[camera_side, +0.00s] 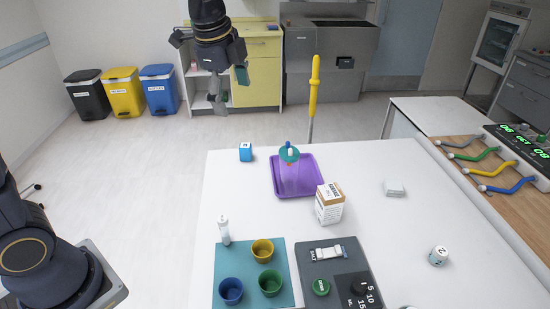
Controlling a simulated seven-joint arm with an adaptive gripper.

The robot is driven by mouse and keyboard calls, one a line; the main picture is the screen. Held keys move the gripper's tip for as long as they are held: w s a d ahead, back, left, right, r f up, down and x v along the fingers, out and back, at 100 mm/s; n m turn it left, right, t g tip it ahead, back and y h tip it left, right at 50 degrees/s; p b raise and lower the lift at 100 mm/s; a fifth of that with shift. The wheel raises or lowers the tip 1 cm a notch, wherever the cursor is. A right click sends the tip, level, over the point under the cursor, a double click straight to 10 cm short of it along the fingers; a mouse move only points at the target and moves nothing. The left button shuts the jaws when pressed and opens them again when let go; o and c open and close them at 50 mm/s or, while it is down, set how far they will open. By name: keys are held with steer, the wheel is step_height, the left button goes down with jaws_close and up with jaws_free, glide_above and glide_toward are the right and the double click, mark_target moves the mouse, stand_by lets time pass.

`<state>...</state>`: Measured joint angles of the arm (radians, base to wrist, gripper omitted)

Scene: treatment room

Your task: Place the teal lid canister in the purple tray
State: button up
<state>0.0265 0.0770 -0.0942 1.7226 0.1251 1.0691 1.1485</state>
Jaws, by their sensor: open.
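The purple tray (312,190) lies on the white table, left of its middle. A canister with a teal lid (289,154) shows at the tray's back edge. A small blue and white piece sits on top of the lid. The body below looks see-through against the purple and seems to stand inside the tray, but its outline is hard to make out. My gripper (228,88) hangs high at the upper left, pointing down, apart from the tray and canister. Its fingers are apart with nothing seen between them.
A white and brown box (329,204) stands close to the tray's front right corner. Nearer are a teal mat (231,260) with several cups, a white bottle (223,230) and a grey mat (314,263). The table's right middle is mostly clear.

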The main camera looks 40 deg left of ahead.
steer(key=s+a+f+n+t, duration=0.1)
steer(key=s+n, duration=0.6)
steer(key=s, duration=0.3)
steer(key=s+a+f+n+t, duration=0.1)
steer(key=s+f+n, duration=0.1)
steer(key=s+n, duration=0.6)
steer(key=s, duration=0.2)
steer(key=shift+s+a+f+h, duration=0.2)
steer(key=shift+s+a+h, duration=0.05)
steer(key=shift+s+h, duration=0.15)
steer(key=shift+w, duration=0.1)
steer(key=shift+o, duration=0.5)
